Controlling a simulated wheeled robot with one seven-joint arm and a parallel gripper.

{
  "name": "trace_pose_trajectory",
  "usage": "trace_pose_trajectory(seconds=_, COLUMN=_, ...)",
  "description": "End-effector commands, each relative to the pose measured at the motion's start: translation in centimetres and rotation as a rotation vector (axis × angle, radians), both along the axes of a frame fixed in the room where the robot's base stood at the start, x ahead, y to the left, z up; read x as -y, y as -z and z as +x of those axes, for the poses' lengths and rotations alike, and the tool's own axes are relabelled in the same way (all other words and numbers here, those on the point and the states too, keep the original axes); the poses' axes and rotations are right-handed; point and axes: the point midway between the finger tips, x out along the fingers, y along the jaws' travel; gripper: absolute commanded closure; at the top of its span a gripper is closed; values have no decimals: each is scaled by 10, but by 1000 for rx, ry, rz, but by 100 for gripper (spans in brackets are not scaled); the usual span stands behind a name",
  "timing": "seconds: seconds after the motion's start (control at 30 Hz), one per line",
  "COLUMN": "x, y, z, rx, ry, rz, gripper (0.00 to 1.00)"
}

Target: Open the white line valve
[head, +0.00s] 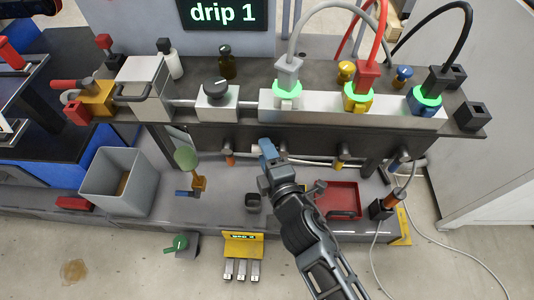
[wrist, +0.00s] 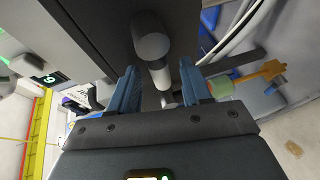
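My gripper (head: 267,150) is at the front underside of the grey bench, below the white connector (head: 287,92) with its green ring. In the wrist view its two blue fingers (wrist: 160,80) are apart. A grey cylinder with a paler, narrower stem (wrist: 159,74) shows between them, with gaps on both sides; it seems to be the valve under the white line. In the head view this valve (head: 283,149) is mostly hidden behind my gripper. Its open or closed position cannot be told.
A red tray (head: 340,190) and a grey bin (head: 100,185) are below. A screen (head: 222,13) reads "drip 1".

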Motion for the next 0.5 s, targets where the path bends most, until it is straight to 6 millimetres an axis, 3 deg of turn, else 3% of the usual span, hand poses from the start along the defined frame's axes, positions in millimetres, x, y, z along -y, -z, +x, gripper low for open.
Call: trace_pose_trajectory(seconds=0.5, x=0, y=0, z=0, rx=0, ry=0, rz=0, gripper=100)
